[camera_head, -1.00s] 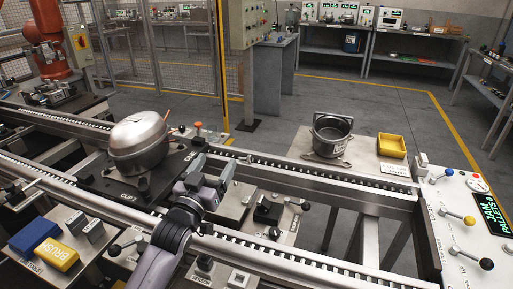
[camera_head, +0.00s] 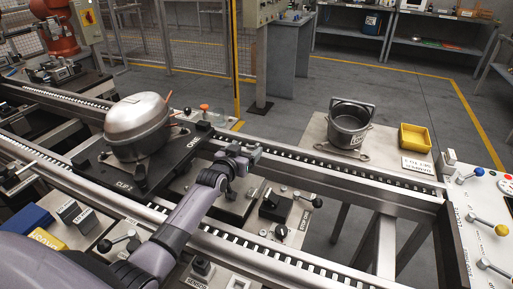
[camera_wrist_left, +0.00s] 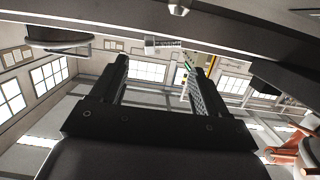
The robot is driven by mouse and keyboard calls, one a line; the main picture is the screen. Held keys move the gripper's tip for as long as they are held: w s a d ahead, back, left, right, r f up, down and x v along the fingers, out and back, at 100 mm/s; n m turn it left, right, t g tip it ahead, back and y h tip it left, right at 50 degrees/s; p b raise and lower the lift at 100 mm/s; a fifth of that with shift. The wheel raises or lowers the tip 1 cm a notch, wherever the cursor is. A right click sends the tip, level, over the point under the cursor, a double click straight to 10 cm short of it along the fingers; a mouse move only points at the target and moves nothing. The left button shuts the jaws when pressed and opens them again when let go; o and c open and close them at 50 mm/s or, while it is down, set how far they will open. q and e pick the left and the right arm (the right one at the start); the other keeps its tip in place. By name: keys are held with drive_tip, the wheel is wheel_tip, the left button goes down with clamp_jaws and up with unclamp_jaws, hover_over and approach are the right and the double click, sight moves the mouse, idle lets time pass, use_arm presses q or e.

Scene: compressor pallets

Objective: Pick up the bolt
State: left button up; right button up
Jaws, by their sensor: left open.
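My left gripper (camera_head: 248,152) is open and reaches from the left over the conveyor, beside the far rail. In the left wrist view its two dark fingers (camera_wrist_left: 160,85) stand apart with nothing held between them. A small ridged grey cylinder (camera_wrist_left: 163,43) shows beyond the fingertips there; it may be the bolt, but I cannot tell. No bolt can be made out surely in the head view, where my arm hides part of the conveyor. My right gripper is not in view.
A silver compressor (camera_head: 137,127) sits on a dark pallet (camera_head: 113,171) left of my arm. Across the far rail are a metal pot (camera_head: 348,125) and a yellow bin (camera_head: 415,138). Levers (camera_head: 483,222) stand at right.

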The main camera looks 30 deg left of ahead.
sight(250, 147)
use_arm(q)
drive_tip(key=w, duration=0.1)
drive_tip(key=w+f+b, duration=0.1)
drive_tip(key=w, duration=0.1)
drive_tip(key=shift+w, duration=0.2)
drive_tip(key=shift+w+f, duration=0.1)
drive_tip(key=shift+w, duration=0.55)
drive_tip(key=c, duration=1)
